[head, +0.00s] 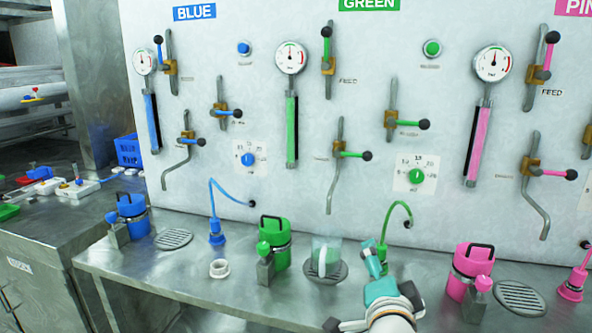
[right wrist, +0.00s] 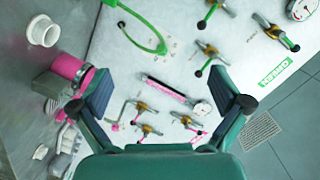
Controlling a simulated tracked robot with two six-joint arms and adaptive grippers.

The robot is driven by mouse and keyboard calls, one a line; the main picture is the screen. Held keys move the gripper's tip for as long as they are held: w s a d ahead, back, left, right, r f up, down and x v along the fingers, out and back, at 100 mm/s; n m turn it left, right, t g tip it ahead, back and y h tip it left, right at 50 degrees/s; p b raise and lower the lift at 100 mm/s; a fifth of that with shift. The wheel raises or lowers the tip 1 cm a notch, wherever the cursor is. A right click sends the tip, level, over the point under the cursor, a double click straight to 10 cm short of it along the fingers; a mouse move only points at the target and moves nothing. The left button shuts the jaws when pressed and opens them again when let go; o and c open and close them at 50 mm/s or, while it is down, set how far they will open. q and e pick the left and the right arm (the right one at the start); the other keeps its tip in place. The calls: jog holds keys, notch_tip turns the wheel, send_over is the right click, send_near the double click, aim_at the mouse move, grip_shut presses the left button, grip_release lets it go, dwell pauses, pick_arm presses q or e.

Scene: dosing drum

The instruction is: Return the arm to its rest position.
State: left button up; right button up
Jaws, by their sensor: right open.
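My right gripper (head: 380,285) is teal and stands low at the bottom centre-right of the head view, in front of the green hose (head: 398,212). In the right wrist view the right gripper (right wrist: 163,78) has its two dark finger pads spread wide, with nothing held between them. Part of the panel (right wrist: 165,65) shows beyond the gap. The white wrist (head: 392,318) of this arm comes in from the bottom edge. My left gripper is not in view.
A green canister (head: 274,243), a clear beaker (head: 325,254) and a pink canister (head: 470,268) stand on the metal bench (head: 200,272) near the right gripper. The upright panel (head: 260,110) with valves and gauges rises behind.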

jog(key=s+a+f+n+g+y+p, duration=0.15)
jog(key=f+n+g, duration=0.25)
jog(key=f, duration=1)
jog(key=s+f+n+g+y+p, duration=0.1)
jog(key=s+f+n+g+y, duration=0.15)
jog(key=f, duration=1.05)
jog(key=s+a+f+n+g+y, duration=0.1)
jog(key=s+f+g, duration=0.3)
jog(key=s+f, duration=0.4)
jog(key=s+f+n+g+y+p, duration=0.1)
jog(key=s+f+n+g, duration=0.3)
jog(key=s+f, duration=0.5)
jog(key=s+g, duration=0.1)
jog(key=s, duration=0.4)
jog(key=shift+s+a+y, duration=0.15)
jog(key=shift+a+y, duration=0.25)
